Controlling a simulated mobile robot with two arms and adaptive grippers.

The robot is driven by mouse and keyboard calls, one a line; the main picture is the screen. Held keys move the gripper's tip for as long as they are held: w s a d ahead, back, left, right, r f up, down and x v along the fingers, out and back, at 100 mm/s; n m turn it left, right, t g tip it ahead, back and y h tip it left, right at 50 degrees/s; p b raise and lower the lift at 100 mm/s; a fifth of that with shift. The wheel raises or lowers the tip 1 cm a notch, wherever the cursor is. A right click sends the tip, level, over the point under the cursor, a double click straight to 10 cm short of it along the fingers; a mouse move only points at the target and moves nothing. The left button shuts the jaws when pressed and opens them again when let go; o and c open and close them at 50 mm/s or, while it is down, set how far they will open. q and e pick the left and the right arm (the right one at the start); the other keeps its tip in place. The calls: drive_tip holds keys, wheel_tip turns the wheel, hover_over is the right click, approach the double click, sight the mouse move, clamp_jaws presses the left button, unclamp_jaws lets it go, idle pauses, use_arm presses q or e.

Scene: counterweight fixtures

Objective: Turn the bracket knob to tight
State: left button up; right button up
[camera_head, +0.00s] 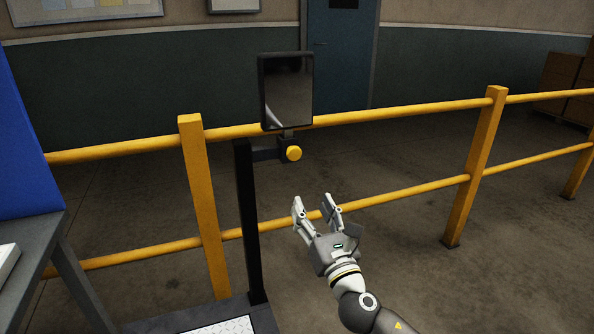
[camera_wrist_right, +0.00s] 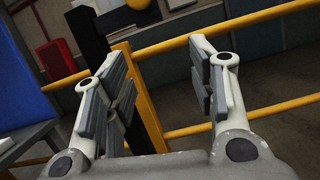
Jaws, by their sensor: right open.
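The bracket knob (camera_head: 293,153) is a round yellow knob on a dark bracket (camera_head: 268,154) that sticks out to the right from a black post (camera_head: 249,220). A dark rectangular screen or mirror panel (camera_head: 287,92) stands above the knob. In the right wrist view the knob (camera_wrist_right: 138,4) shows only partly at the top edge. My right gripper (camera_head: 315,204) is open and empty, below and to the right of the knob and apart from it. Its two fingers also show spread in the right wrist view (camera_wrist_right: 160,75). My left gripper is not in view.
Yellow railings (camera_head: 400,112) with posts (camera_head: 204,205) run behind the black post. A grey table (camera_head: 40,245) with a blue panel (camera_head: 22,150) stands at the left. Open floor is at the right.

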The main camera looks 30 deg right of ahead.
drive_tip(key=n+t, duration=0.1)
drive_tip(key=n, duration=0.1)
approach(295, 154)
drive_tip(key=s+f, duration=0.2)
drive_tip(key=r, duration=0.1)
drive_tip(key=shift+t, duration=0.3)
drive_tip(key=p+x, duration=0.2)
drive_tip(key=x, duration=0.7)
drive_tip(key=shift+a+f, duration=0.1)
drive_tip(key=shift+a, duration=0.1)
drive_tip(key=shift+p+x, duration=0.35)
drive_tip(key=shift+x, duration=0.55)
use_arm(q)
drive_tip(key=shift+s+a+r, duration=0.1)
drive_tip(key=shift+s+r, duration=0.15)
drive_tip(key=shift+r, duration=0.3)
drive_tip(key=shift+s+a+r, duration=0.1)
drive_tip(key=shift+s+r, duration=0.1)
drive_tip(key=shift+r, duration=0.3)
use_arm(e)
drive_tip(key=shift+w+f, duration=0.1)
drive_tip(key=shift+f, duration=0.05)
drive_tip(key=shift+c, duration=0.3)
drive_tip(key=c, duration=0.9)
